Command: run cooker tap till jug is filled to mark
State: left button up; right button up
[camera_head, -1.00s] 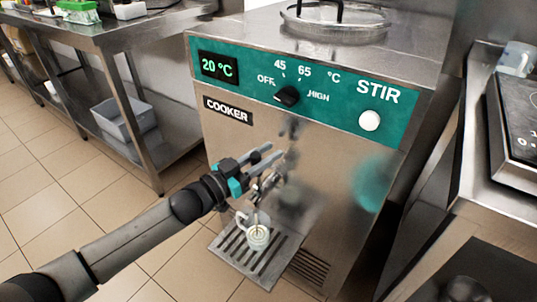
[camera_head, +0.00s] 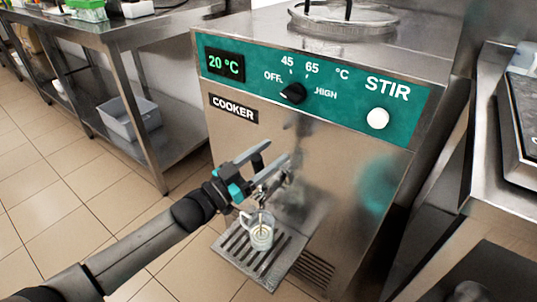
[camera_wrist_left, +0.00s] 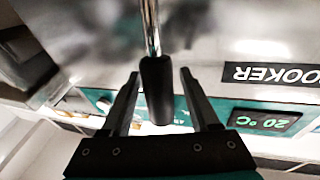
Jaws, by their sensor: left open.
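The cooker (camera_head: 235,150) is a steel cabinet with a green panel. Its tap (camera_head: 268,192) sticks out low on the front. A clear jug (camera_head: 262,238) stands upright under the tap on the slotted drip tray (camera_head: 240,253), with pale contents low inside. A thin pale streak runs from the spout into it. The fill mark and exact level are too small to read. My left gripper (camera_head: 277,152) is open at the tap, above the jug. In the left wrist view, the black tap handle (camera_wrist_left: 157,90) on its chrome stem stands between the open fingers (camera_wrist_left: 160,75). My right gripper is not in view.
The panel has a 20 °C display (camera_head: 225,64), a black knob (camera_head: 293,93) and a white STIR button (camera_head: 378,118). A steel bench (camera_head: 115,35) with a grey bin (camera_head: 128,118) is at left. Another steel bench (camera_head: 490,210) is close at right. Tiled floor is clear at lower left.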

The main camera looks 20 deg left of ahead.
pick_arm(q)
jog(key=shift+s, duration=0.1)
jog(key=shift+s+a, duration=0.2)
jog(key=shift+s, duration=0.05)
jog(key=p+v, duration=0.4)
jog(key=v, duration=1)
jog(key=shift+s+a, duration=0.15)
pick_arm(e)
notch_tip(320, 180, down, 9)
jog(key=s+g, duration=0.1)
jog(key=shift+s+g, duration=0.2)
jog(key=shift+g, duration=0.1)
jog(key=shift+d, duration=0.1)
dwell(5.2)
